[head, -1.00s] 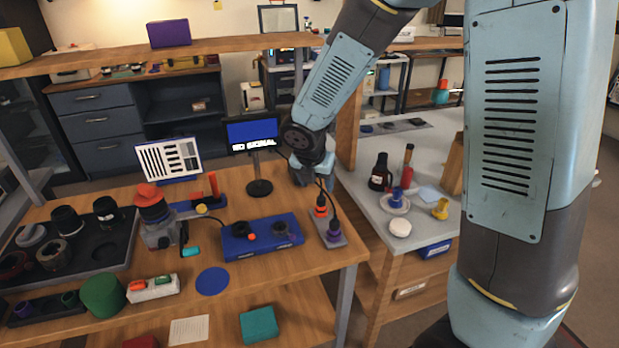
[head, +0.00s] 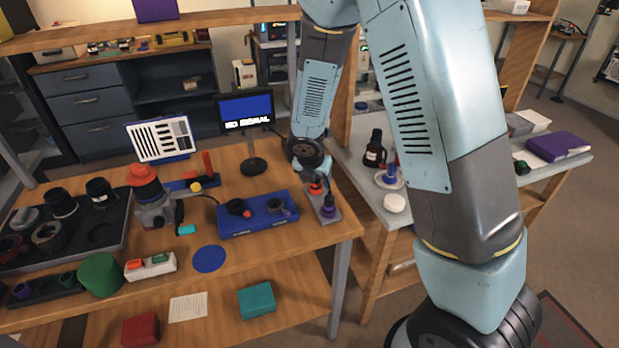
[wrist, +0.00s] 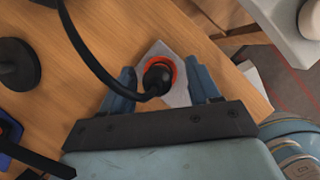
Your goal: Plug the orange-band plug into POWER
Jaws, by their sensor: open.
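The orange-band plug (wrist: 158,75) stands upright on a light grey plate, with a black cable rising from it. In the head view the orange-band plug (head: 316,188) is partly covered by my arm. My gripper (wrist: 161,73) is open, one finger on each side of the plug; I cannot tell whether they touch it. A purple-band plug (head: 328,209) stands nearer the front on the same grey plate (head: 331,218). The blue box (head: 232,226), with round sockets on top, lies left of the plate. Its labels are too small to read, so I cannot tell which socket is POWER.
A monitor (head: 246,110) reading "NO SIGNAL" stands behind the blue box. Black cables run near the plugs. A camera body with a red-topped part (head: 150,195) is to the left. A blue disc (head: 209,258) lies in front. A grey side bench (head: 361,190) stands right.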

